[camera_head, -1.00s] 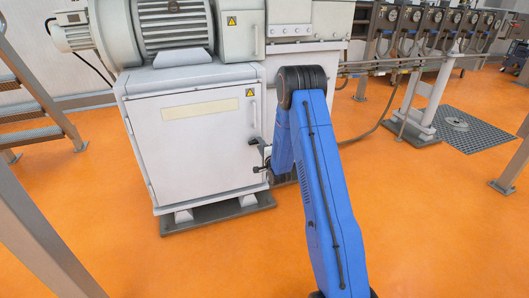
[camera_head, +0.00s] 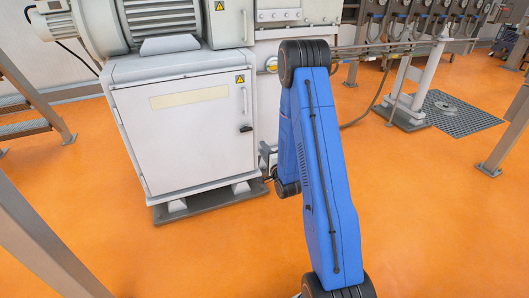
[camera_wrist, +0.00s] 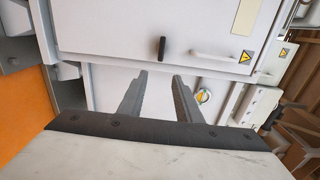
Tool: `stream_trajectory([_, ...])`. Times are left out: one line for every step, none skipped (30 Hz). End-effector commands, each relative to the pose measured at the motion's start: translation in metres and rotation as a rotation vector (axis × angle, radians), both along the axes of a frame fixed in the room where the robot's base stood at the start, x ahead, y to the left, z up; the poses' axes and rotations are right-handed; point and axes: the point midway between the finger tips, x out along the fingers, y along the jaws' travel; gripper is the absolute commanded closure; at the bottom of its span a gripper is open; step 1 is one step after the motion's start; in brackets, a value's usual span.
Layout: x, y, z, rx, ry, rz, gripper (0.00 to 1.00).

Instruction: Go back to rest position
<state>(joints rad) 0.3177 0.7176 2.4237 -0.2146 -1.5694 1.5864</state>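My gripper shows in the wrist view (camera_wrist: 160,82) with its two grey fingers apart and nothing between them. It points toward the white machine cabinet, whose face fills the upper part of that view. In the head view my blue arm stands in front of the right side of the white cabinet (camera_head: 190,130), and the gripper itself is hidden behind the arm. The cabinet door has a dark handle (camera_head: 245,128), which also shows in the wrist view (camera_wrist: 162,48). The door looks shut.
A large grey motor (camera_head: 140,18) sits on top of the cabinet. Metal stairs (camera_head: 35,115) stand at the left. A gauge panel (camera_head: 415,20) and a white stand (camera_head: 410,85) are at the back right, near a floor grate (camera_head: 455,115). The orange floor (camera_head: 430,220) is clear at front right.

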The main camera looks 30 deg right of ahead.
Motion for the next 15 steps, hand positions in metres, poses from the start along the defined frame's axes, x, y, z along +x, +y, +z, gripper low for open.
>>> stream_trajectory([-0.0033,0.0002,0.0002,0.000,0.000,0.000,0.69])
stream_trajectory([-0.0047,0.0005,0.0002,0.000,0.000,0.000,0.69])
stream_trajectory([-0.0060,0.0007,0.0002,0.000,0.000,0.000,0.69])
stream_trajectory([-0.0067,0.0008,0.0002,0.000,0.000,0.000,0.69])
stream_trajectory([-0.0070,0.0009,0.0001,0.000,0.000,0.000,0.69])
stream_trajectory([-0.0072,0.0009,0.0002,0.000,0.000,0.000,0.69])
stream_trajectory([-0.0073,0.0010,0.0002,0.000,0.000,0.000,0.69])
stream_trajectory([-0.0072,0.0009,0.0002,0.000,0.000,0.000,0.69])
stream_trajectory([-0.0071,0.0009,0.0002,0.000,0.000,0.000,0.69])
stream_trajectory([-0.0071,0.0009,0.0002,0.000,0.000,0.000,0.69])
stream_trajectory([-0.0070,0.0009,0.0002,0.000,0.000,0.000,0.69])
stream_trajectory([-0.0070,0.0009,0.0002,0.000,0.000,0.000,0.69])
stream_trajectory([-0.0069,0.0009,0.0002,0.000,0.000,0.000,0.69])
stream_trajectory([-0.0069,0.0009,0.0002,0.000,0.000,0.000,0.69])
stream_trajectory([-0.0069,0.0009,0.0001,0.000,0.000,0.000,0.69])
